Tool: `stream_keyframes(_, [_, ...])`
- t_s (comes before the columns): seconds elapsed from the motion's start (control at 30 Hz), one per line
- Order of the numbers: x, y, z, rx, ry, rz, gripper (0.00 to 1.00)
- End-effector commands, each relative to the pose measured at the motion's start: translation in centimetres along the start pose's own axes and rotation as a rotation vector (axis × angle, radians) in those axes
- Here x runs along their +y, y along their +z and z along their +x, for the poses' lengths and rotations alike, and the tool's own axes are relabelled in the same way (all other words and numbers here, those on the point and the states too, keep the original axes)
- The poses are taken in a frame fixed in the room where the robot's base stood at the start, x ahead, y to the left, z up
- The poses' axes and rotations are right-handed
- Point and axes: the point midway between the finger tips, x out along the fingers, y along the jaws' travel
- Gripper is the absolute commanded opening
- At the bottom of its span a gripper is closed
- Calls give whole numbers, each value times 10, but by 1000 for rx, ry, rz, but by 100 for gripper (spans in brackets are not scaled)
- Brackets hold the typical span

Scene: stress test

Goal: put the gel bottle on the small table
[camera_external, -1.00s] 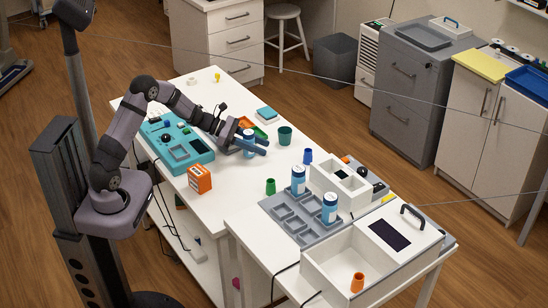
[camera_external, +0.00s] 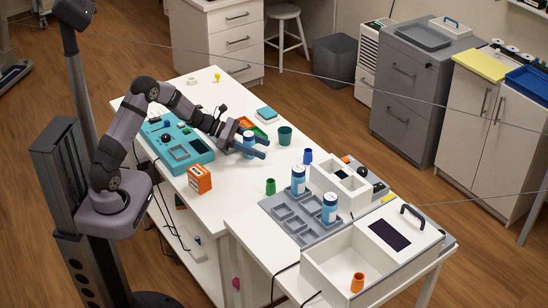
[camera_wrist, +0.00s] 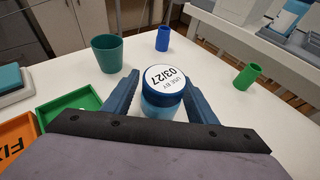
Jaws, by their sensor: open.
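A bottle with a blue-rimmed white cap (camera_wrist: 162,80) stands upright on the long white table (camera_external: 225,190); its cap reads "USE BY 03/27". In the outside view the bottle (camera_external: 248,146) is partly hidden by my gripper (camera_external: 265,149). In the wrist view my gripper (camera_wrist: 161,84) is open, with one finger on each side of the bottle; I cannot tell whether either touches it. The small table (camera_external: 243,232) is at the lower right. Two similar blue-and-white bottles, the rear one (camera_external: 298,180) and the front one (camera_external: 330,208), stand on it at a grey compartment tray (camera_external: 283,211).
An orange box (camera_external: 200,179) and a teal panel (camera_external: 178,152) are nearer my arm. A white bin-like box (camera_external: 335,265) takes up the small table's front.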

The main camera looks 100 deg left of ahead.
Motion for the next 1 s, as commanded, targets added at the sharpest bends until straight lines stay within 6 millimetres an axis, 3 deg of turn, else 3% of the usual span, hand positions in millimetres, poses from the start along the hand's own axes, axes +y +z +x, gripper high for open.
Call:
stream_keyframes(0.17, [1,2,-16,-2,3,1,52])
stream_keyframes(0.7, [1,2,-105,-1,4,1,52])
stream_keyframes(1.0, [0,2,-121,0,0,0,55])
